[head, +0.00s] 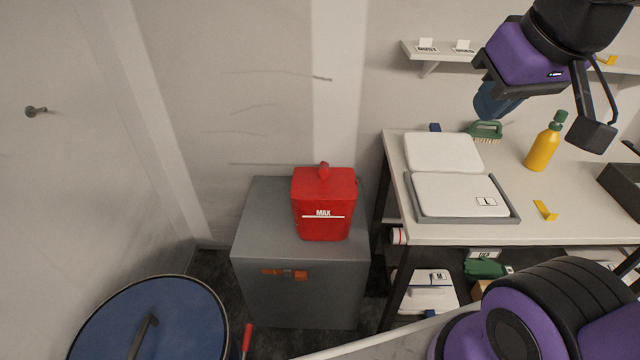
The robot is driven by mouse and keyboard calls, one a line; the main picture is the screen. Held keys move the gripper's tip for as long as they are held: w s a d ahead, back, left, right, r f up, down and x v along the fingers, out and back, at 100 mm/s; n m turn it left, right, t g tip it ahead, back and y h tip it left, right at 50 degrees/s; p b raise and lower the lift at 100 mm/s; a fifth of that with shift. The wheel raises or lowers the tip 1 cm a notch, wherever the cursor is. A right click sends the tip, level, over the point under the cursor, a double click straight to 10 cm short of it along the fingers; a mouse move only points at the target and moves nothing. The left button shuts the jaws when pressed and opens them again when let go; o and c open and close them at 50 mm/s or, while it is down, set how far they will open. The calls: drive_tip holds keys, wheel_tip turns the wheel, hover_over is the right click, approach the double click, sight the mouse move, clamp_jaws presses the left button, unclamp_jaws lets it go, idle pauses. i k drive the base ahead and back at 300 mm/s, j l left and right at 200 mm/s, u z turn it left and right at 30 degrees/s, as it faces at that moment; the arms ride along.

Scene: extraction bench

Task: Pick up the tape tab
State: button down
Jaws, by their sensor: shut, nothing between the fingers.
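A small yellow tab (545,210), which looks like the tape tab, lies on the pale bench top right of the white lidded box marked L. It is bent or folded, and nothing touches it. My gripper (490,78) is in the upper right, above the back of the bench and well above and left of the tab. It is shut and empty; its fingertips are small and hard to make out. Another small yellow piece (612,60) shows on the wall shelf, partly hidden by my arm.
The bench (570,232) holds two white lids (450,190), a green brush (486,130), a yellow bottle (543,148) and a dark tray (625,185) at right. A red MAX container (323,205) stands on a grey cabinet. Bench space around the tab is clear.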

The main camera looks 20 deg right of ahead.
sight(547, 216)
drive_tip(key=z, duration=1.55)
drive_tip(key=i+l+u, duration=0.1)
drive_tip(key=l+u, duration=0.8)
